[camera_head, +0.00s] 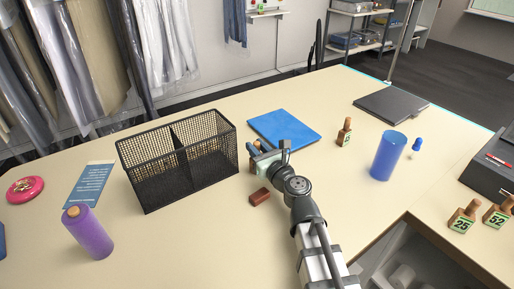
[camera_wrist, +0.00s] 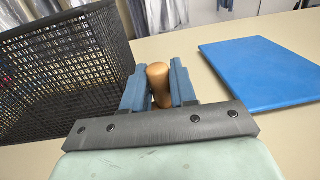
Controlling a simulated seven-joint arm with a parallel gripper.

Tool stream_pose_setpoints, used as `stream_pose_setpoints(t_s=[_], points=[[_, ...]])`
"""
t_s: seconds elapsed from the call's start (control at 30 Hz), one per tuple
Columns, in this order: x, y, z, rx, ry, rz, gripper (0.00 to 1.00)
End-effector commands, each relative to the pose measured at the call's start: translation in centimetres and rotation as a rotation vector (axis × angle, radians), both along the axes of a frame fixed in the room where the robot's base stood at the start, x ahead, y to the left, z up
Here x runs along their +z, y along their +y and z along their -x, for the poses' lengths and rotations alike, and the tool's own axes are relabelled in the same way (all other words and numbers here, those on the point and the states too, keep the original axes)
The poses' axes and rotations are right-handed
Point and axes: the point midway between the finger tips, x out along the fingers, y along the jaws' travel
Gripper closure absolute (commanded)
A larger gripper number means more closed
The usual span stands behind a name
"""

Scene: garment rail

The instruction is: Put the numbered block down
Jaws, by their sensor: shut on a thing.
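My gripper (camera_head: 254,154) is over the table just right of the black mesh basket. In the wrist view my gripper's blue fingers (camera_wrist: 158,88) are shut on the rounded wooden handle of a numbered block (camera_wrist: 158,82). The number and lower body of this block are hidden, and I cannot tell whether it touches the table. Two more numbered blocks, marked 25 (camera_head: 462,217) and 52 (camera_head: 496,214), stand on the side counter at the right.
The mesh basket (camera_head: 184,176) and blue folder (camera_head: 285,129) flank my gripper. A small red-brown block (camera_head: 260,197) lies near my wrist. A blue cylinder (camera_head: 387,156) and black folder (camera_head: 391,104) are to the right; a purple cylinder (camera_head: 89,234) is front left. The front middle is clear.

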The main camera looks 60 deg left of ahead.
Motion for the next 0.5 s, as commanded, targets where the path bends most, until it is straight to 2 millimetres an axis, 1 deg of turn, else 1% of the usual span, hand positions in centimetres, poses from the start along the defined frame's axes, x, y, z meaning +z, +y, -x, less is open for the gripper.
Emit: stream_pose_setpoints(t_s=[0.07, 0.1, 0.33, 0.37, 0.5], points=[[-0.23, 0.00, 0.00, 0.000, 0.001, 0.001, 1.00], [-0.25, 0.00, 0.00, 0.000, 0.000, 0.000, 0.71], [-0.21, 0.00, 0.00, 0.000, 0.000, 0.000, 0.49], [-0.21, 0.00, 0.00, 0.000, 0.000, 0.000, 0.48], [-0.21, 0.00, 0.00, 0.000, 0.000, 0.000, 0.48]])
